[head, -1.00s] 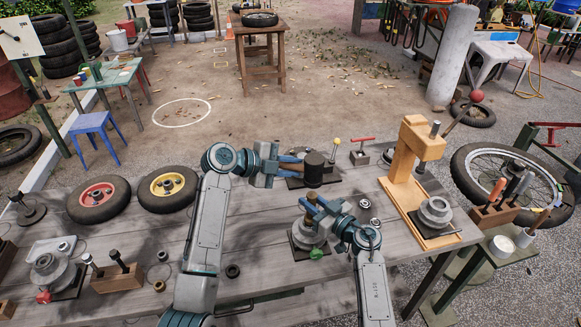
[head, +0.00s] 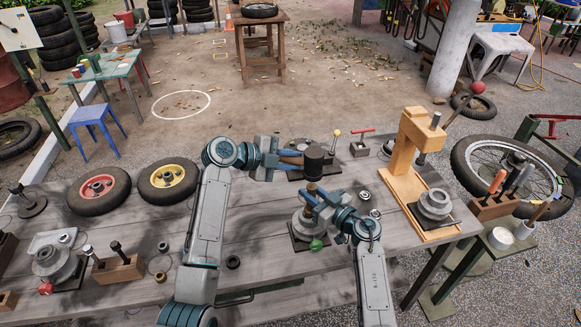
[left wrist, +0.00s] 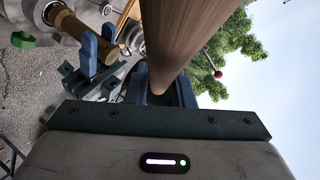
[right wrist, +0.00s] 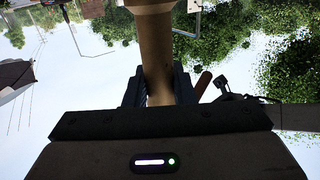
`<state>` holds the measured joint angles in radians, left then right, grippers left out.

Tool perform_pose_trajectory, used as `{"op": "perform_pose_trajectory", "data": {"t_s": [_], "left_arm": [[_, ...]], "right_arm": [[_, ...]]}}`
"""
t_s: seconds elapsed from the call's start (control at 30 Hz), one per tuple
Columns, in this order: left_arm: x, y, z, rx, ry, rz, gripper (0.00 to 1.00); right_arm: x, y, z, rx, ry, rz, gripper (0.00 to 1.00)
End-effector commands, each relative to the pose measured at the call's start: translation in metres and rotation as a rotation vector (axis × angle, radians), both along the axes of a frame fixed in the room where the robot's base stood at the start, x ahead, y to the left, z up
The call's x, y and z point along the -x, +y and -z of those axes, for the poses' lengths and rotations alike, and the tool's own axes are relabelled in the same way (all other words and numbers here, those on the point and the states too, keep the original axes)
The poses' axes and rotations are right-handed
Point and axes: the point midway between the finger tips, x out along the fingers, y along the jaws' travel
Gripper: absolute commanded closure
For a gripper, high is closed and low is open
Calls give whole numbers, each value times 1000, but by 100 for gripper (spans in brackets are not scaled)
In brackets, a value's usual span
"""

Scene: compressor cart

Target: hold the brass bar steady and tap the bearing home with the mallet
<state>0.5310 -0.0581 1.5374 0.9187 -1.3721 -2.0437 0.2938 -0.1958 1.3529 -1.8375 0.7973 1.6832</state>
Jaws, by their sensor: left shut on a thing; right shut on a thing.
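My left gripper (head: 275,160) is shut on the mallet's wooden handle (left wrist: 190,40). The mallet's dark head (head: 314,160) shows just above the top of the brass bar in the head view; I cannot tell whether they touch. My right gripper (head: 311,198) is shut on the brass bar (head: 311,187), which stands roughly upright over the grey hub (head: 304,232) with a green knob (head: 316,244). The bar also shows between the right fingers in the right wrist view (right wrist: 155,50) and beside the handle in the left wrist view (left wrist: 70,22). The bearing is hidden or too small to make out.
A wooden press (head: 412,160) with a grey hub stands to the right. Red-rimmed (head: 97,189) and yellow-rimmed (head: 168,180) wheels lie at the left. A dark plate with a yellow-knobbed lever (head: 337,133) lies behind the mallet. Loose rings lie on the bench (head: 260,262).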

Motion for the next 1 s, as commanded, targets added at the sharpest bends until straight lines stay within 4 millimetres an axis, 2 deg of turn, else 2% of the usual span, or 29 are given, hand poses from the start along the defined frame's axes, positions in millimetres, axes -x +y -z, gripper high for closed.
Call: {"op": "perform_pose_trajectory", "data": {"t_s": [0.1, 0.3, 0.33, 0.43, 0.47, 0.77, 0.87, 1.0], "left_arm": [[0, 0, -11, 1, -3, 1, 100], [0, 0, -12, 2, -2, 0, 100], [0, 0, -12, 2, -2, 0, 100], [0, 0, -12, 2, -2, 0, 100], [0, 0, -12, 2, -1, 0, 100], [0, 0, -12, 2, -1, 0, 100], [0, 0, -12, 2, -1, 0, 100], [0, 0, -12, 2, -1, 0, 100]], "right_arm": [[0, 0, -2, -1, -2, 0, 100], [0, 0, -2, -1, -2, 0, 100], [0, 0, -2, -1, -2, 0, 75], [0, 0, -2, -1, -2, 0, 55], [0, 0, -2, -1, -2, 0, 52], [1, -1, 0, 0, 0, 0, 52], [5, -7, 0, 1, -1, 2, 52], [21, -24, 1, 3, 0, 2, 52]]}}
